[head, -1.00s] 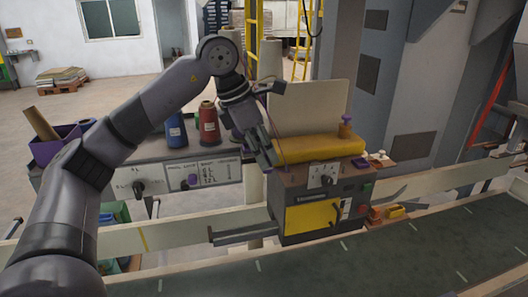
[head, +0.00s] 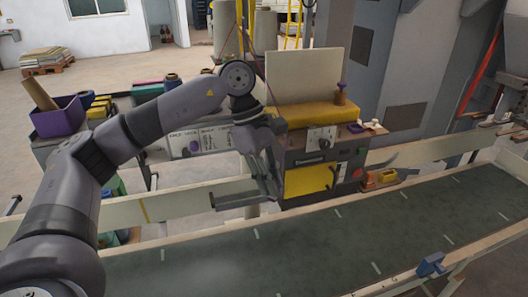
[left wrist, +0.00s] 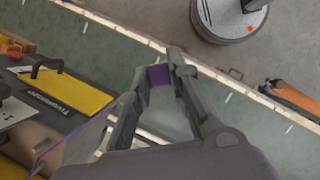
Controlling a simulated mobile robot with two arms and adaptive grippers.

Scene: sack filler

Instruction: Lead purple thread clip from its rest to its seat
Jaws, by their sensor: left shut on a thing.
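The purple thread clip (left wrist: 159,75) is between the fingertips of my left gripper (left wrist: 162,72) in the left wrist view. A thin purple thread (left wrist: 43,146) shows at the left of that view. In the head view my left gripper (head: 268,192) points down beside the left front of the dark machine (head: 290,184) with a yellow door (head: 312,179). The clip cannot be made out there, and I cannot tell which part is its seat. My right gripper is not in view.
A yellow pad (head: 300,115) and an upright pale board (head: 310,75) top the machine. A purple-topped spool (head: 341,92) stands at its right. The green conveyor belt (head: 330,240) runs in front, with a blue clamp (head: 431,265) on its near edge. A purple bin (head: 58,118) stands left.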

